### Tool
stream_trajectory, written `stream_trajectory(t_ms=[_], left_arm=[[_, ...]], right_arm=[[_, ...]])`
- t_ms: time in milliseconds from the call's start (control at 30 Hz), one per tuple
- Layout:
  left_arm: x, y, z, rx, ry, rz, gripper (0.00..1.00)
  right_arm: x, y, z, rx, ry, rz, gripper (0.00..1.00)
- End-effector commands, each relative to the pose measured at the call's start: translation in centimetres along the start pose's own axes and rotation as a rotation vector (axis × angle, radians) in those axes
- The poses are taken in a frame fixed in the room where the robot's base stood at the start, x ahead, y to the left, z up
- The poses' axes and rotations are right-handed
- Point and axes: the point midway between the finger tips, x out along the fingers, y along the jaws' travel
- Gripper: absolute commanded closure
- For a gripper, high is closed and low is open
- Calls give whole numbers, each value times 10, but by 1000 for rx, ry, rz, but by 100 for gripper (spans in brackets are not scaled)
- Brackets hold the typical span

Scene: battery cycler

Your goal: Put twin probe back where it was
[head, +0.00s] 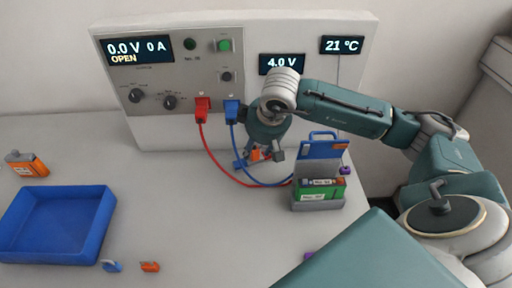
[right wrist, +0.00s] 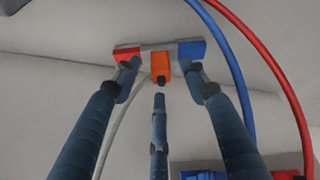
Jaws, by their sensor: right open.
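The twin probe (right wrist: 160,67) appears in the right wrist view as a small orange block between a red end on the left and a blue end on the right. A thin grey lead runs down beside it. In the head view its orange part (head: 255,153) shows below the panel, partly hidden by my gripper. My right gripper (head: 259,158) is in front of the panel's lower part, its three fingers pointing at the probe. In the right wrist view the fingers (right wrist: 161,85) are spread open around the orange block. Whether they touch it I cannot tell. My left gripper is not in view.
A red plug (head: 202,104) and a blue plug (head: 232,107) sit in the panel (head: 150,74). Their cables loop to a grey holder (head: 318,203) with a green cell and raised blue lid. A blue tray (head: 102,214), an orange item (head: 27,165) and small parts lie left.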

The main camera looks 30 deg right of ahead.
Motion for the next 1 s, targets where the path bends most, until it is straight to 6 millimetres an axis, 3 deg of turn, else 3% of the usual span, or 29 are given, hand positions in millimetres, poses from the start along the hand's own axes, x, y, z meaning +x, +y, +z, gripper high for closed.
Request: stream_trajectory(t_ms=[300, 500, 700, 1000], left_arm=[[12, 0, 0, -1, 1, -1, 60], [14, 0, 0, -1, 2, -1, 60], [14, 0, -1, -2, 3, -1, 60], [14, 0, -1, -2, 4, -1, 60]], right_arm=[[-67, 0, -1, -2, 7, 2, 57], [-99, 0, -1, -2, 5, 1, 57], [-110, 0, 0, -1, 2, 1, 57], [-111, 0, 0, -2, 1, 1, 57]])
